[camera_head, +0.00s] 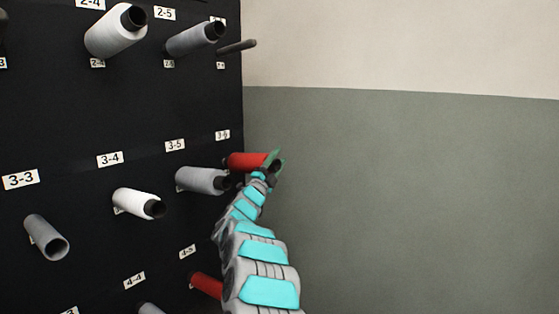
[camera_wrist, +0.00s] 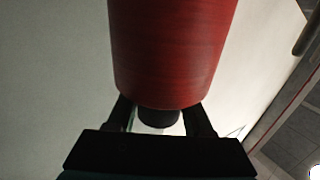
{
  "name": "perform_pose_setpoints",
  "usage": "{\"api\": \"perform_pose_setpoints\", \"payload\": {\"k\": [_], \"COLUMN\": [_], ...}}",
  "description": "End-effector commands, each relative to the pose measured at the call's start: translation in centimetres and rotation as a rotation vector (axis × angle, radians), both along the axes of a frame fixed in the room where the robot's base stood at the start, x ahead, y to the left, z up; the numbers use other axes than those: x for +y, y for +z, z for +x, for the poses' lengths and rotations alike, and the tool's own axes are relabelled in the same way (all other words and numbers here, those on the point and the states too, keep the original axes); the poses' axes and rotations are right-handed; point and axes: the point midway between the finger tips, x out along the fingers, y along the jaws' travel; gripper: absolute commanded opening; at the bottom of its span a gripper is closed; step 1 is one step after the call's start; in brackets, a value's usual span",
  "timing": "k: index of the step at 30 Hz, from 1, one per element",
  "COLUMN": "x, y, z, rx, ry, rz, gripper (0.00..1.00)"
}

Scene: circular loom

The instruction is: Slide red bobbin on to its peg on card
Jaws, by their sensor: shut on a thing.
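The red bobbin (camera_head: 246,162) lies roughly level at the right edge of the black card panel (camera_head: 60,115), just below the label 3-6 (camera_head: 222,135). My gripper (camera_head: 274,162) is shut on its outer end. In the wrist view, the red bobbin (camera_wrist: 172,50) extends away from my gripper (camera_wrist: 160,118), whose fingers flank its dark core end. I cannot tell whether the bobbin is around the peg.
A grey bobbin (camera_head: 203,180) sits close to the left of my gripper. A bare peg (camera_head: 236,47) sticks out above, and another red bobbin (camera_head: 206,284) is below, partly behind my arm. The space right of the panel is clear to the wall (camera_head: 420,190).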

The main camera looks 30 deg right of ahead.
Motion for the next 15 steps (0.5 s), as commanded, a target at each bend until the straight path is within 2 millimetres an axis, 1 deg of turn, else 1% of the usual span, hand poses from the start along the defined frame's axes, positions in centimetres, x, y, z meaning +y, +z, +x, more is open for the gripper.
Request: {"api": "perform_pose_setpoints", "payload": {"k": [9, 15], "x": [0.04, 0.19], "y": [0.08, -0.06], "z": [0.02, 0.42], "rx": [-0.001, 0.001], "ry": [0.001, 0.0], "rz": [-0.001, 0.0], "gripper": [0.0, 0.0]}}
